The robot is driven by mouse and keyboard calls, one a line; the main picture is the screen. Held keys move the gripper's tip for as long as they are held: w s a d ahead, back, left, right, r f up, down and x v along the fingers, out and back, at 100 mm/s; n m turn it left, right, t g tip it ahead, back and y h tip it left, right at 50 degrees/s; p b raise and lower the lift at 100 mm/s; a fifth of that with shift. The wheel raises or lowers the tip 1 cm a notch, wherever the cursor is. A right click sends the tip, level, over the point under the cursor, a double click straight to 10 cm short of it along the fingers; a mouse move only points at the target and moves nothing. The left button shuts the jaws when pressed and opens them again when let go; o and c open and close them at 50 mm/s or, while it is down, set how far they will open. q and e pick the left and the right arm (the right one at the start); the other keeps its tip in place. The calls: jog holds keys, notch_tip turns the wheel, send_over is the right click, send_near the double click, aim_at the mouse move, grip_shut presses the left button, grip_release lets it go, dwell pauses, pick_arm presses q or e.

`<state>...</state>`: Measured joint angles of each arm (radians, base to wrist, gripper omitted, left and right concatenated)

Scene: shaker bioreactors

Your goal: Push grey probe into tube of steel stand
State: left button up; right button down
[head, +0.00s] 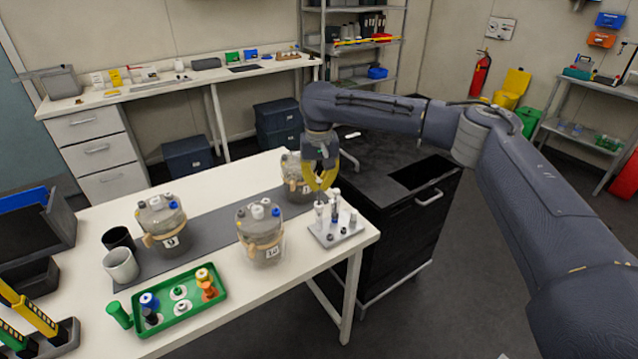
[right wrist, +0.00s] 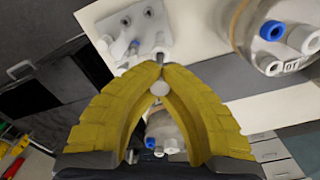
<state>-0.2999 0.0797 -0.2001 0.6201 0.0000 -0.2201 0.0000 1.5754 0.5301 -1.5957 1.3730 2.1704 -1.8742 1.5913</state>
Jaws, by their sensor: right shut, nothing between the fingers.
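The steel stand (head: 324,238) is a small pale plate near the right end of the white table, with several upright tubes and probes in it. My right gripper (head: 318,186), with yellow fingers, is just above and behind the stand's probes. In the right wrist view its fingertips (right wrist: 160,72) meet, and the stand's plate (right wrist: 165,45) is beyond them. A grey shaft (right wrist: 159,56) shows just past the tips, and a pale round top (right wrist: 159,89) shows in the gap between the fingers. I cannot tell which is the grey probe, or how deep it sits. My left gripper is not in view.
Three jar-like vessels stand on or by the grey mat (head: 205,228): left (head: 163,226), front (head: 260,234) and back (head: 294,178), the last close to my right gripper. A green tray (head: 218,306) lies at the front. A black cabinet (head: 405,245) stands right of the table.

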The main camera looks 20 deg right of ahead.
aim_at(319, 197)
jog(key=shift+f, duration=2.5)
dwell(3.1)
jog(key=c, duration=1.5)
grip_release()
jog(key=shift+r, duration=0.1)
notch_tip(319, 197, up, 12)
jog(key=shift+f, duration=0.1)
